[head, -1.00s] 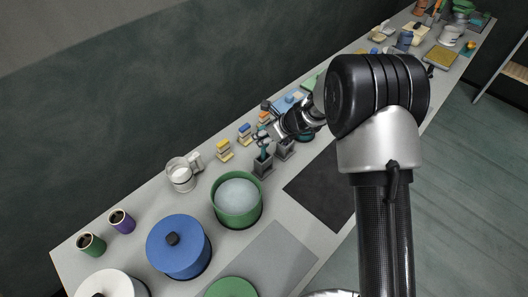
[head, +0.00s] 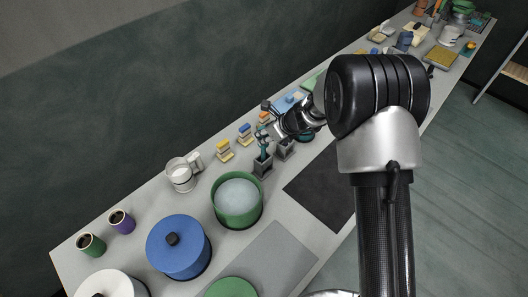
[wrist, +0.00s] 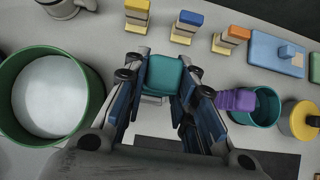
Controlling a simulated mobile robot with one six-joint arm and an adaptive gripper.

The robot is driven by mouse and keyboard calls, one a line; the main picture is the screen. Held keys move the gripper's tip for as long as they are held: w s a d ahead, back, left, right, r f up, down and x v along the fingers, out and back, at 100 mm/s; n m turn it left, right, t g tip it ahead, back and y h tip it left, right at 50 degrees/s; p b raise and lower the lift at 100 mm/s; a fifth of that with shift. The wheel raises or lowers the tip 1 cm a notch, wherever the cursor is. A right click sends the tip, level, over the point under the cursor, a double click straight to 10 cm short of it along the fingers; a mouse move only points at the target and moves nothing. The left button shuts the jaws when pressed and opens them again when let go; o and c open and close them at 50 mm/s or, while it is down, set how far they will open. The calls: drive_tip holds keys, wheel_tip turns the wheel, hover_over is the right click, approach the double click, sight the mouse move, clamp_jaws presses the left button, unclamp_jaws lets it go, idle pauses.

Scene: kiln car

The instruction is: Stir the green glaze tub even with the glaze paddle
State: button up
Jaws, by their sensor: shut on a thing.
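The green glaze tub (head: 240,221) stands open on the bench, with pale whitish-blue glaze in it. In the wrist view the tub (wrist: 96,98) is at the left, apart from my gripper. My gripper (head: 264,137) is shut on the teal glaze paddle (head: 263,154), which is upright at a dark grey holder (head: 262,170). In the wrist view the paddle's teal top (wrist: 163,76) sits between the fingers. The paddle's lower end is hidden, so I cannot tell whether it is clear of the holder.
A blue lidded tub (head: 178,248) and a green lid (head: 230,289) are near the green tub. A white mug (head: 181,176) stands behind it. Small coloured blocks (head: 223,151) line the back. A dark mat (head: 318,192) lies clear in front.

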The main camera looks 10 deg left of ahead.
sight(261, 127)
clamp_jaws()
drive_tip(key=shift+r, duration=0.15)
drive_tip(key=shift+r+p, duration=0.9)
drive_tip(key=shift+r, duration=0.1)
drive_tip(key=shift+r+p, duration=0.8)
drive_tip(key=shift+r, duration=0.25)
idle(0.3)
drive_tip(key=shift+r+p, duration=0.85)
drive_tip(key=shift+r, duration=0.15)
